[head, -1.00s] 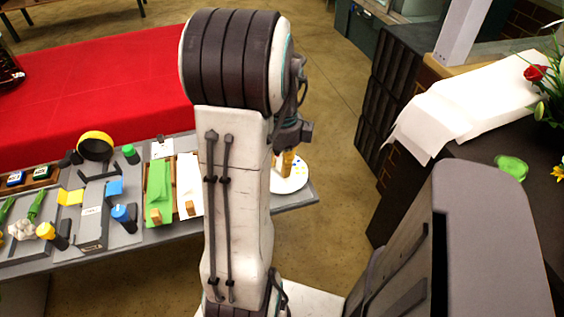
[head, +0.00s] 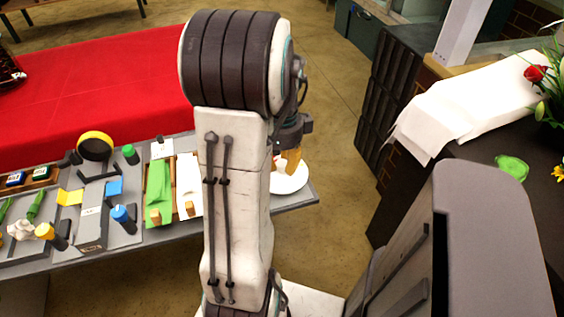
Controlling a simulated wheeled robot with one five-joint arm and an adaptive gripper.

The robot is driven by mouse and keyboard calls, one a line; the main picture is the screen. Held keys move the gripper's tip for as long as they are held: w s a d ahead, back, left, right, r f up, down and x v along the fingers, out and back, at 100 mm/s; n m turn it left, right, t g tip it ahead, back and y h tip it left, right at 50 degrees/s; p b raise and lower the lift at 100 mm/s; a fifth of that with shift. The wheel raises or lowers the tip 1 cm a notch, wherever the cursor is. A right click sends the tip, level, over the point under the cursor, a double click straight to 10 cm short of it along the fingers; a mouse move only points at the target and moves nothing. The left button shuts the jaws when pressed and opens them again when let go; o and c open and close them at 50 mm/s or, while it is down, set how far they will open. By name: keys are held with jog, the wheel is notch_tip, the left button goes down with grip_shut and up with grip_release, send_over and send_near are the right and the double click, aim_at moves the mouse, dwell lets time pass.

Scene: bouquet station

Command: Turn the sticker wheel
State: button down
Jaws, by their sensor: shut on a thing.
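The sticker wheel (head: 291,182) is a white disc lying at the right end of the grey table, partly hidden behind my arm. My gripper (head: 291,162), with its tan fingers, reaches down over the wheel's far left part. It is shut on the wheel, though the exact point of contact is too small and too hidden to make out. No coloured stickers show on the visible white part of the wheel.
Left of my arm, the grey table (head: 190,229) holds a green sheet (head: 159,185), a white sheet (head: 187,178), a yellow tape ring (head: 95,137) and blue-capped bottle (head: 121,214). A dark counter (head: 470,165) with white paper (head: 470,100) stands right.

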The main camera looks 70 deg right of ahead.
aim_at(282, 163)
jog(key=shift+a, duration=0.1)
jog(key=c, duration=1.2)
grip_release()
jog(key=shift+r, duration=0.5)
notch_tip(282, 163, up, 11)
